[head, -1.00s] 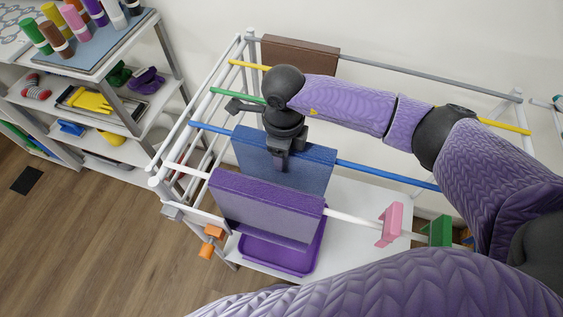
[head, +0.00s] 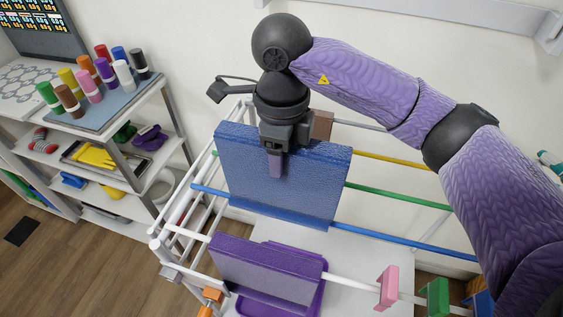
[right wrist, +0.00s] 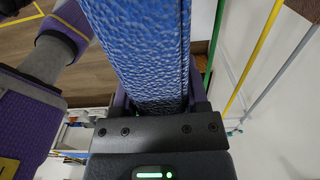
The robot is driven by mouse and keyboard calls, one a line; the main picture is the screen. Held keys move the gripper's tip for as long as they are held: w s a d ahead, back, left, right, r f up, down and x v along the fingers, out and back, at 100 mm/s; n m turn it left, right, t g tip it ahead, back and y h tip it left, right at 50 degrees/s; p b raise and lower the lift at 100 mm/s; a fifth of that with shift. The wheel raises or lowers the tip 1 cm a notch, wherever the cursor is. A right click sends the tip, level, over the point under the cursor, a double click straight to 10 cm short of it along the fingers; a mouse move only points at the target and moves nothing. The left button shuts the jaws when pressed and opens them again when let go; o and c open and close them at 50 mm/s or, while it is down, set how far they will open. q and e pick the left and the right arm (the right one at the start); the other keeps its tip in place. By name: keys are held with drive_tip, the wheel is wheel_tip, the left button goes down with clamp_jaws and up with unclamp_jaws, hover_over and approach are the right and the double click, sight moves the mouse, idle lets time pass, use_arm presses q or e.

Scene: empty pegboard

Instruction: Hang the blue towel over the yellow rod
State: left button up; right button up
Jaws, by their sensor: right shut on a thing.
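The blue towel (head: 310,188) hangs from my right gripper (head: 277,160), which is shut on its top edge. The towel is held upright above the rack, and its lower edge shows in front of the rods near the blue rod (head: 400,242). I cannot tell whether it is fully clear of that rod. The yellow rod (head: 393,159) lies farther back, partly hidden behind the towel and gripper. In the right wrist view the towel (right wrist: 140,45) fills the middle between the fingers, and the yellow rod (right wrist: 253,55) runs to its right. My left gripper is not in view.
A green rod (head: 400,197) lies between the blue and yellow rods. A brown towel (head: 322,125) hangs at the back. A purple towel (head: 265,270) hangs on the front white rod, with pink (head: 387,287) and green (head: 436,297) clips. Shelves (head: 150,108) stand at left.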

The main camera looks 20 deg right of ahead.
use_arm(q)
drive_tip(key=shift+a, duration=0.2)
use_arm(e)
wheel_tip(320, 180, up, 8)
drive_tip(key=p, duration=0.5)
drive_tip(key=shift+f, duration=0.1)
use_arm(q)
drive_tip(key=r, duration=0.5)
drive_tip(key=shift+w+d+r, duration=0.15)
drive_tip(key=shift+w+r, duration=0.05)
use_arm(e)
drive_tip(key=shift+f, duration=0.1)
